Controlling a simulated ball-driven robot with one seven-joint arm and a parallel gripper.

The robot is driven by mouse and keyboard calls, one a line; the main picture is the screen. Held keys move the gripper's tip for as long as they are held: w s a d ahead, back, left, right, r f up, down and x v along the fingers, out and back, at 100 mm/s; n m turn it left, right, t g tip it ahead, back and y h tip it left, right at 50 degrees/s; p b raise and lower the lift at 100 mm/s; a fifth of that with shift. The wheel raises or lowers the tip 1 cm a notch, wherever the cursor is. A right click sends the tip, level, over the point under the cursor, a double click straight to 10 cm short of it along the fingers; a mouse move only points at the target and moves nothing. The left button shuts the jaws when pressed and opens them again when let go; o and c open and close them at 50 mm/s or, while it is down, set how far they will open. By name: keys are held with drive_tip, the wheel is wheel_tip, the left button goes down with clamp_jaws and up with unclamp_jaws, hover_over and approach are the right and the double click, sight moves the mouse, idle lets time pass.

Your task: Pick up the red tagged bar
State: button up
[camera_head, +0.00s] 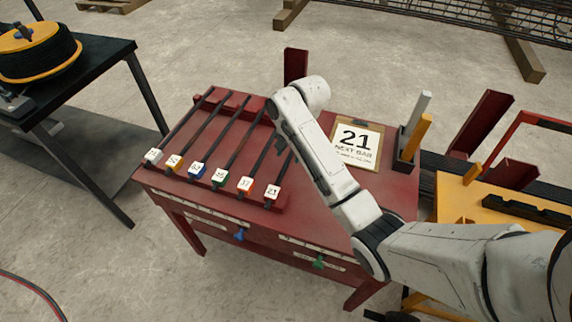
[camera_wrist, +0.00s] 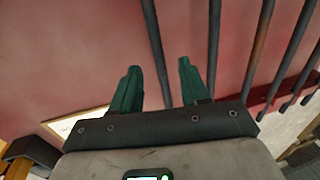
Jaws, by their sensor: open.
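The red tagged bar is the rightmost dark bar on the rack; its tag (camera_head: 271,193), which seems to read 21, faces the near edge in the head view. Much of this bar is hidden behind my arm there. In the wrist view, my gripper (camera_wrist: 158,66) has its two green fingers apart and empty. The leftmost bar (camera_wrist: 152,35), on the side of the card, runs down between the fingers. It looks like the same bar, but its tag is out of that view. I cannot tell how far the fingertips are above it.
Several other tagged bars lie parallel to its left, the closest with an orange tag (camera_head: 245,184). A card (camera_head: 356,143) reading "21 NEXT BAR" lies on the red table (camera_head: 312,222). Grey and yellow upright blocks (camera_head: 415,135) stand at the right. A black table (camera_head: 100,62) with a reel is left.

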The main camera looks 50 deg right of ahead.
sight(287, 161)
drive_tip(key=f, duration=0.4)
drive_tip(key=shift+w, duration=0.3)
drive_tip(key=shift+c, duration=0.3)
clamp_jaws()
drive_tip(key=shift+r, duration=0.1)
idle(0.7)
